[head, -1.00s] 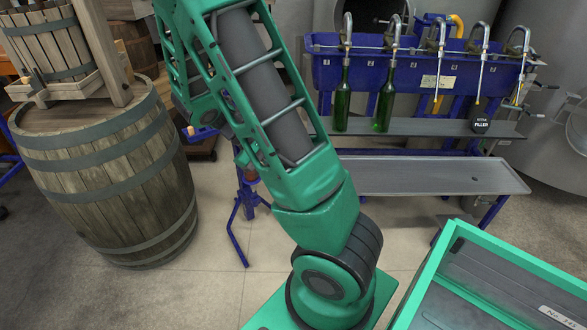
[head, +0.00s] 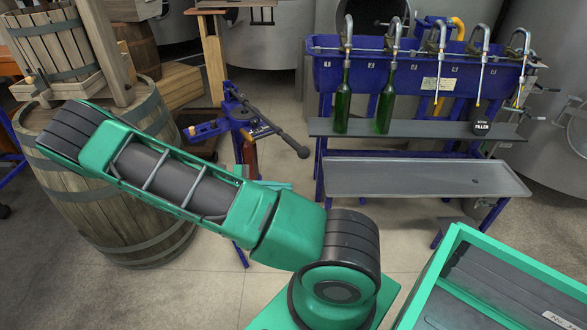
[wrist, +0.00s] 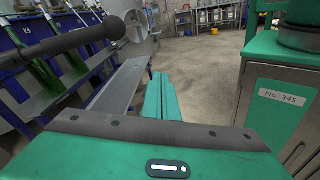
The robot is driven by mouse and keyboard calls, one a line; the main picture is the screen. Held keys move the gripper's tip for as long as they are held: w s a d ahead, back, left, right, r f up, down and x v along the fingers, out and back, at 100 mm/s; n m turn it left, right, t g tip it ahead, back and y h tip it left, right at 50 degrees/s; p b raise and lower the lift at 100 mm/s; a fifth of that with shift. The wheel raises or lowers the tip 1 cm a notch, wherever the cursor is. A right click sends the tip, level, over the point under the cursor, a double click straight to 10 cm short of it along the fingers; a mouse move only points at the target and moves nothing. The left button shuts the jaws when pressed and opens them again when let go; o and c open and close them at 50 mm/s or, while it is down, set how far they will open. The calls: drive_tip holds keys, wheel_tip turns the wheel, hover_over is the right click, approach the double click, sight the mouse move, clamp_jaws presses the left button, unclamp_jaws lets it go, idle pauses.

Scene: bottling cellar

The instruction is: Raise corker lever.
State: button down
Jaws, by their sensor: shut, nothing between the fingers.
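The blue floor corker (head: 236,112) stands between the barrel and the filler in the head view, its lower part partly hidden by my arm. Its dark lever (head: 270,127) slopes down to the right and ends in a round black knob (head: 303,152). In the wrist view the lever (wrist: 60,42) comes in from the left, with its knob (wrist: 111,28) up and left of my fingertips. My gripper (wrist: 161,80) is shut and empty, its teal fingers together. It is apart from the lever in the picture; the depth between them is hard to tell.
A large barrel (head: 150,215) with a slatted press (head: 55,45) on top stands at left, behind my arm. The blue filler (head: 420,75) with two green bottles (head: 342,108) and a grey tray (head: 420,178) is at right. Open floor (wrist: 210,60) shows beyond my fingers.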

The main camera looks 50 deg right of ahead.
drive_tip(key=w+a+f+n+t+h, duration=0.2)
drive_tip(key=f+n+h, duration=0.4)
drive_tip(key=h, duration=0.5)
drive_tip(key=shift+w+a+n+t+h, duration=0.35)
drive_tip(key=shift+w+n+t, duration=0.4)
drive_tip(key=shift+n+t, duration=0.45)
drive_tip(key=shift+d, duration=0.2)
drive_tip(key=a+r+x, duration=0.1)
drive_tip(key=r+x, duration=0.1)
drive_tip(key=x, duration=1)
drive_tip(key=shift+r, duration=0.4)
